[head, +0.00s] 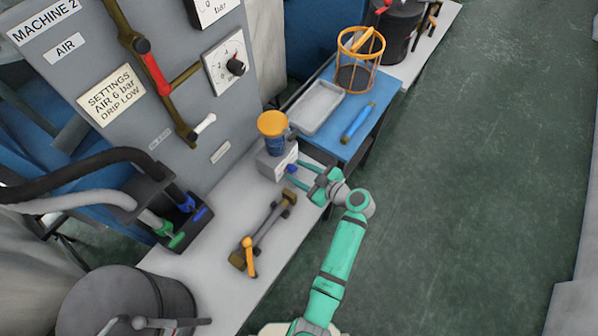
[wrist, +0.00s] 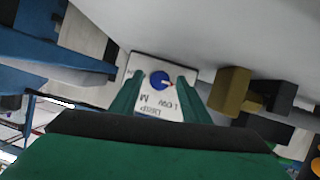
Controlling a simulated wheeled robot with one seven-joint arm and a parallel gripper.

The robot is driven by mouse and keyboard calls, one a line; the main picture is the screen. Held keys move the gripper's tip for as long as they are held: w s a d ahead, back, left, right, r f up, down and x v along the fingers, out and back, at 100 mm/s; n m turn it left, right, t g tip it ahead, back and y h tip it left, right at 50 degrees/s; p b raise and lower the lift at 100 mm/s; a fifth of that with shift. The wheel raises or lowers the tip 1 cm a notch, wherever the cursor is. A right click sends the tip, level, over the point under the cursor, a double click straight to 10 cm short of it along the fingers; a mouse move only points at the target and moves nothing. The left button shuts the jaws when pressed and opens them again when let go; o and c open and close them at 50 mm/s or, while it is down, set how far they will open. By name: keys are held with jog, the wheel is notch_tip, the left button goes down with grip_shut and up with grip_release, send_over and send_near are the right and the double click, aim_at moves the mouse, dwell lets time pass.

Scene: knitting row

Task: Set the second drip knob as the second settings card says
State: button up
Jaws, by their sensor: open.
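The settings card (head: 110,95) on the MACHINE 2 panel reads AIR 6 bar, DRIP LOW. The drip knob is a small blue knob (head: 291,169) on the face of a grey box (head: 271,160) under an orange-topped blue oiler (head: 272,130). In the wrist view, the knob (wrist: 160,80) sits on a white plate with DRIP, LOW and M lettered upside down. The knob's pointer is too small to read surely. My gripper (head: 297,170) is open in front of the box. In the wrist view its fingers (wrist: 160,92) flank the knob, contact unclear.
A brass-coloured pipe piece with an orange lever (head: 249,256) lies on the grey bench. A blue table (head: 375,110) holds a grey tray (head: 316,107), a blue tool (head: 357,122) and an orange wire basket (head: 360,60). The green floor at right is clear.

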jog(key=c, duration=1)
jog(key=shift+c, duration=0.2)
jog(key=m, duration=0.1)
jog(key=m+g+y, duration=0.1)
jog(key=m+g, duration=0.1)
jog(key=shift+w+d+m+y, duration=0.25)
jog(key=shift+m+y, duration=0.05)
jog(key=shift+m, duration=0.1)
jog(key=m+g+y, duration=0.2)
jog(key=m, duration=0.2)
jog(key=shift+d+f, duration=0.1)
jog(key=o, duration=1)
jog(key=shift+o, duration=0.2)
